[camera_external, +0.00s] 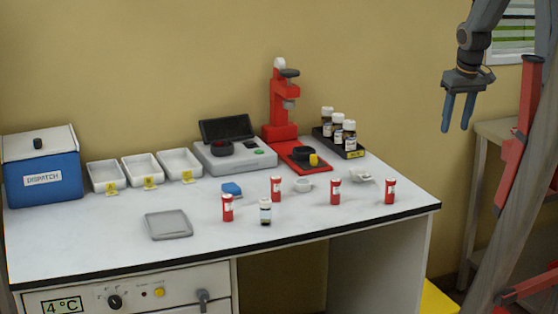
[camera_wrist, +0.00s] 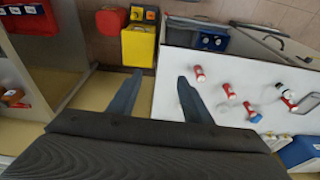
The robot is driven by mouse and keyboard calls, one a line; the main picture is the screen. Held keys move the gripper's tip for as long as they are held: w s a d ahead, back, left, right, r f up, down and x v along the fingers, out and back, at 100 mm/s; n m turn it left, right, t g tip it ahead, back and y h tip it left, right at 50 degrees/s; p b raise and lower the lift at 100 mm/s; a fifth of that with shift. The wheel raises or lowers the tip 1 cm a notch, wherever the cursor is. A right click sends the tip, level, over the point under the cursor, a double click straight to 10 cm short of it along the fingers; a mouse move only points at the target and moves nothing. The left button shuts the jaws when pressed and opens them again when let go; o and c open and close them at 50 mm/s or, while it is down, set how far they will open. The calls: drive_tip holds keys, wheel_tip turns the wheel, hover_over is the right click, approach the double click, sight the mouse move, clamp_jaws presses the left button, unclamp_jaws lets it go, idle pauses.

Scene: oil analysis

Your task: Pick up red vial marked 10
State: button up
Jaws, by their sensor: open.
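Several red vials with pale labels stand on the white bench: one at the front left (camera_external: 227,207), one behind it (camera_external: 276,188), one right of the middle (camera_external: 335,191) and one near the right end (camera_external: 389,190). Their numbers are too small to read, so I cannot tell which is marked 10. In the wrist view a red vial (camera_wrist: 199,74) shows just right of the right finger, with others (camera_wrist: 228,91) farther right. My gripper (camera_external: 457,118) is open and empty, high in the air beyond the bench's right end. It also shows in the wrist view (camera_wrist: 160,78).
A small white-capped bottle (camera_external: 265,212), a blue block (camera_external: 231,189) and a grey tray (camera_external: 169,226) share the bench. Behind stand white bins (camera_external: 143,170), a red press (camera_external: 281,110) and a rack (camera_external: 350,153) of bottles. A blue dispatch box (camera_external: 42,180) is at left.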

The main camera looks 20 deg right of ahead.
drive_tip(key=w+a+f+m+g+b, duration=0.1)
drive_tip(key=w+a+f+m+b, duration=0.5)
drive_tip(key=f+m+b, duration=0.15)
drive_tip(key=m+g+b, duration=0.1)
drive_tip(key=m+b, duration=0.6)
drive_tip(key=m, duration=0.1)
hover_over(392, 179)
wheel_tip(392, 179, down, 6)
drive_tip(key=shift+d+r, duration=0.1)
drive_tip(key=shift+r, duration=0.1)
drive_tip(key=shift+a+f+m+g+b, duration=0.3)
drive_tip(key=shift+a+f+m, duration=0.05)
drive_tip(key=shift+a+m, duration=0.1)
drive_tip(key=shift+d+f+p, duration=0.15)
drive_tip(key=shift+f+p, duration=0.35)
drive_tip(key=shift+f, duration=1.4)
drive_tip(key=shift+d+f+p, duration=0.1)
drive_tip(key=shift+f+p, duration=0.35)
drive_tip(key=shift+f, duration=1.45)
